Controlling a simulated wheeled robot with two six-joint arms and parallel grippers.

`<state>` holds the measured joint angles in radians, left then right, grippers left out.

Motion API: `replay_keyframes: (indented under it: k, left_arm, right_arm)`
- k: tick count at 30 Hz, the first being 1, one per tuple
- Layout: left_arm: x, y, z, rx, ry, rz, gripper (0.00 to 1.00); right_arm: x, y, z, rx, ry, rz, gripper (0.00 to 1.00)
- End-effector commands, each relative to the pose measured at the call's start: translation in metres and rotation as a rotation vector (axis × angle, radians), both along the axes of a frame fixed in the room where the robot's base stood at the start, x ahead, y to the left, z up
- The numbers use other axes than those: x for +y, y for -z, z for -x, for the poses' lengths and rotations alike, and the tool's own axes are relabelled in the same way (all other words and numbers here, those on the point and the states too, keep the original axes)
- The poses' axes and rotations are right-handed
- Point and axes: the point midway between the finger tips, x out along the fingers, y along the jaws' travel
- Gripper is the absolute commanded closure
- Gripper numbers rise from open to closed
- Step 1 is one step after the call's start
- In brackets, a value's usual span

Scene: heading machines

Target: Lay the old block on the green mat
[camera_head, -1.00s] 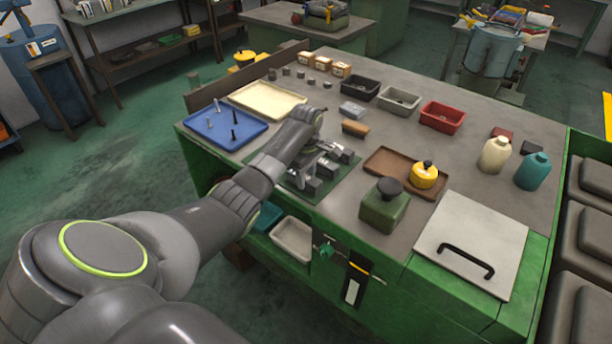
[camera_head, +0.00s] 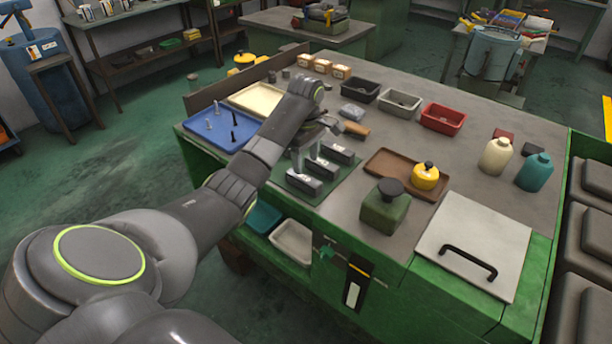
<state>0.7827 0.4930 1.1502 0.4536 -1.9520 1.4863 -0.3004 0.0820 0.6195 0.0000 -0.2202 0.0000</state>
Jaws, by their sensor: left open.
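A dark green mat (camera_head: 345,188) lies near the front left of the bench top. Three dark grey blocks lie in a row on it: a front one (camera_head: 304,183), a middle one (camera_head: 322,168) and a back one (camera_head: 341,151). I cannot tell which of them is the old block. My left gripper (camera_head: 306,166) points down over the mat, its two fingers apart with no block seen lifted between them. The fingertips look just above or beside the front and middle blocks; contact cannot be told. My right gripper is out of view.
A blue tray (camera_head: 199,126) with pins and a cream tray (camera_head: 245,92) lie left of my arm. A brown tray (camera_head: 380,164) with a yellow container and a green canister (camera_head: 384,212) stand to the right. Black, grey and red bins (camera_head: 443,117) stand behind.

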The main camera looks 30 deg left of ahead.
Motion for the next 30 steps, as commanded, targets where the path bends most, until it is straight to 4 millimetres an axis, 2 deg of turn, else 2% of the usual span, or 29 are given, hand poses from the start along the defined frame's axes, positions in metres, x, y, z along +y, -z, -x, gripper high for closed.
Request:
replay_keyframes:
  k: [3, 4, 9, 30]
  left_arm:
    - [0.001, -0.029, -0.001, -0.003, 0.001, -0.002, 0.47]
    - [0.0, -0.035, 0.0, 0.0, 0.0, 0.0, 0.47]
    - [0.0, -0.047, 0.0, 0.002, 0.0, 0.001, 0.47]
    - [0.0, -0.049, 0.0, 0.001, 0.0, 0.001, 0.47]
  right_arm:
    - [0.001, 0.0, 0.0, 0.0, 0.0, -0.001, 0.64]
    - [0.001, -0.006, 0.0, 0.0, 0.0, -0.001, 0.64]
    - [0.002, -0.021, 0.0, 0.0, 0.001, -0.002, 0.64]
    - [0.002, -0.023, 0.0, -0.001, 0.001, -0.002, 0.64]
